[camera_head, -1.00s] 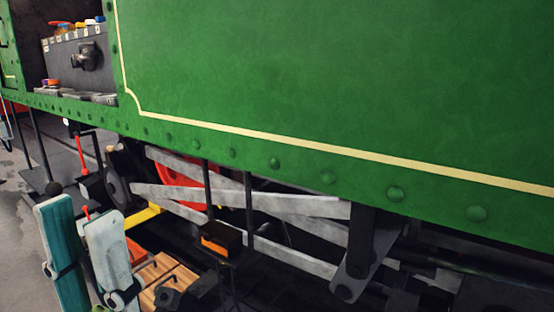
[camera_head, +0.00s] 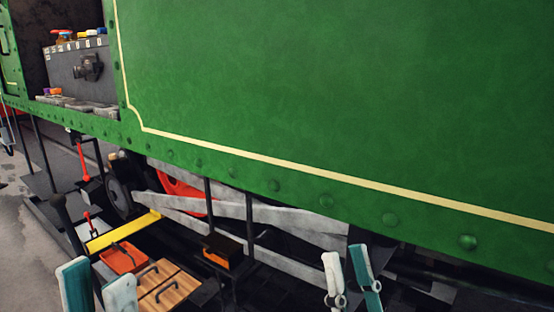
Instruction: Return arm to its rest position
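My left gripper (camera_head: 97,277) is at the lower left. Its teal finger and pale grey finger stand apart with a gap between them, and nothing shows in it. My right gripper (camera_head: 347,268) is at the bottom, right of the middle. Its pale and teal fingers are also apart, with nothing seen between them. Both grippers appear in front of the lower side of the tram, and the rest of both arms is below the picture edge.
The green tram side (camera_head: 330,90) fills the upper picture. Below it are grey rods (camera_head: 290,215), a yellow bar (camera_head: 125,230), an orange tray (camera_head: 123,258), a wooden crate (camera_head: 165,285), a black-and-orange box (camera_head: 220,250) and a black lever (camera_head: 66,222). Grey floor lies at the left.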

